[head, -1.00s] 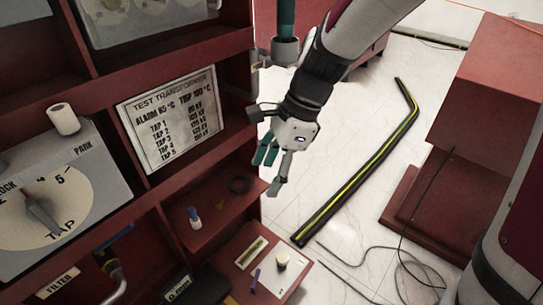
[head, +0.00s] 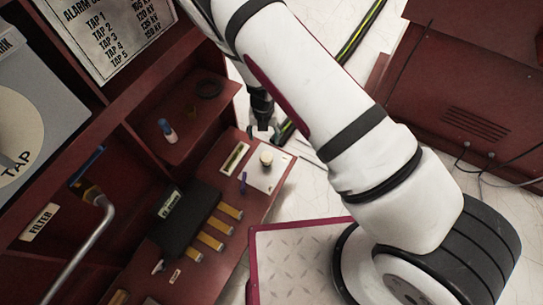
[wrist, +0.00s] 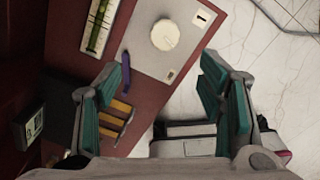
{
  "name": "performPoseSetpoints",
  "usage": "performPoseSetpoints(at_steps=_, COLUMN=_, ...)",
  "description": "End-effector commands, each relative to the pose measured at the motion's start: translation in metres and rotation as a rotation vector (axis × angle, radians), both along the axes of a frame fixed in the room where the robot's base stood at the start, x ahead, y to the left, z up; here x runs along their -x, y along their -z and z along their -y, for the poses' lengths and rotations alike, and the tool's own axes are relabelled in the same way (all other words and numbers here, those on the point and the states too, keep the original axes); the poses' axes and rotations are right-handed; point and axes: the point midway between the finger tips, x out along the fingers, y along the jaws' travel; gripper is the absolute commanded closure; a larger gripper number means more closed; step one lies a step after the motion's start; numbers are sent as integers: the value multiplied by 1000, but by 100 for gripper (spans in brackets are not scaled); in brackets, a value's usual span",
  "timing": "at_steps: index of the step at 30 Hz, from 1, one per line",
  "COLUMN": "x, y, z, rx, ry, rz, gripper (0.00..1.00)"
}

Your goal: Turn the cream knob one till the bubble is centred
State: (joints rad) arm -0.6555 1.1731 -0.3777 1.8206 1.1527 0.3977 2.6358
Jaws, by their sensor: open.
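The cream knob (head: 266,158) stands on a pale plate (head: 262,180) at the right end of the low red shelf. In the wrist view the cream knob (wrist: 165,35) is round and lies ahead of the fingertips, near the top middle. The level vial (wrist: 97,26) is a yellow-green strip in a pale frame left of the plate; it also shows in the head view (head: 234,160). Its bubble is too small to place. My gripper (wrist: 165,75) is open and empty, its teal fingers spread wide, apart from the knob. In the head view my arm partly hides the gripper.
A purple item (head: 243,182) lies by the plate's left edge. A dark box (head: 183,219) and several yellow-brown strips (head: 208,240) lie farther left. A grey crank handle (head: 87,240) juts out at lower left. Pale floor is open beyond the shelf's right edge.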

Motion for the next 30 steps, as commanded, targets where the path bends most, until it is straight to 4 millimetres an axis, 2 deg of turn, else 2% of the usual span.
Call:
performPoseSetpoints(at_steps=8, x=1, y=28, z=3, rx=18, ry=42, rz=3, gripper=38)
performPoseSetpoints(at_steps=24, x=2, y=128, z=3, rx=16, ry=39, rz=2, gripper=38)
performPoseSetpoints(at_steps=30, x=1, y=145, z=3, rx=16, ry=38, rz=3, gripper=38)
